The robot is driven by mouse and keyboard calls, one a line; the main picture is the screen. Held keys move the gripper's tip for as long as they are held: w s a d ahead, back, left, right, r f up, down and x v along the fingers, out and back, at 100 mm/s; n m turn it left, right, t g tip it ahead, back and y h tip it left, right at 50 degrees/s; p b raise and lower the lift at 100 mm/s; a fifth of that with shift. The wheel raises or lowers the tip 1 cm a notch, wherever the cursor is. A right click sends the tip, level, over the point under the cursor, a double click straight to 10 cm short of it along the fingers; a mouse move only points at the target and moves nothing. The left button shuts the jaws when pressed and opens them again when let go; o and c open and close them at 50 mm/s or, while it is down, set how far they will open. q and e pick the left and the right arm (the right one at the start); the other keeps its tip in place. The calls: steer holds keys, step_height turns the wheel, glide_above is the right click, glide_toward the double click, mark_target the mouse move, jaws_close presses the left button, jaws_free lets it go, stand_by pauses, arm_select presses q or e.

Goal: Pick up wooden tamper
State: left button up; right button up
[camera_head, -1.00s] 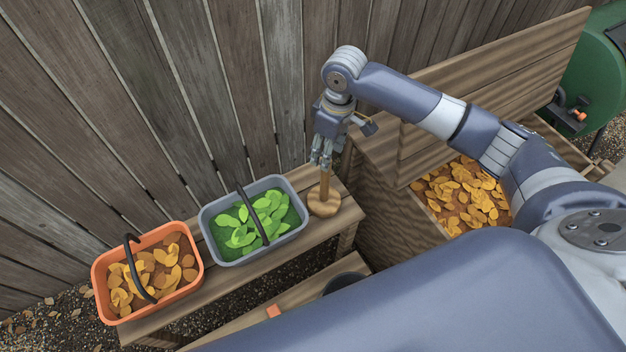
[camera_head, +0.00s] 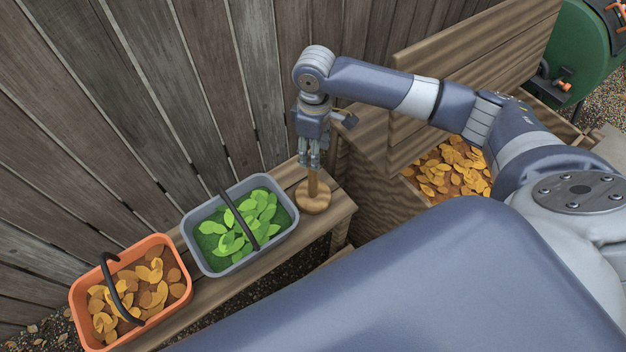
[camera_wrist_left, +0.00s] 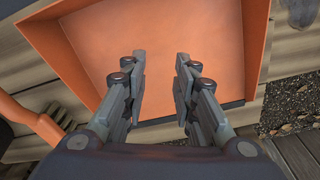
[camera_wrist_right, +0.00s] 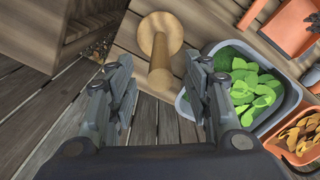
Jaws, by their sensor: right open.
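The wooden tamper (camera_head: 314,198) stands upright on the bench, its round base down and its handle up. My right gripper (camera_head: 309,160) is just above it, fingers pointing down by the top of the handle. In the right wrist view, the tamper's handle (camera_wrist_right: 160,62) shows between and beyond the open fingers of my right gripper (camera_wrist_right: 160,64). I cannot tell whether the fingers touch it. My left gripper (camera_wrist_left: 160,65) is open and empty in front of an orange container (camera_wrist_left: 165,40) in the left wrist view; it is not in the head view.
A grey basket of green leaves (camera_head: 190,240) stands on the bench (camera_head: 336,208) left of the tamper. An orange basket of brown leaves (camera_head: 80,308) is farther left. A wooden bin with yellow leaves (camera_head: 375,205) stands to the right. A plank fence (camera_head: 210,90) rises behind.

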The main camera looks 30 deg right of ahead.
mark_target(313, 177)
step_height(313, 177, down, 5)
steer(key=shift+w+a+f+p, duration=0.1)
steer(key=shift+p, duration=0.25)
steer(key=shift+c, duration=0.5)
jaws_close()
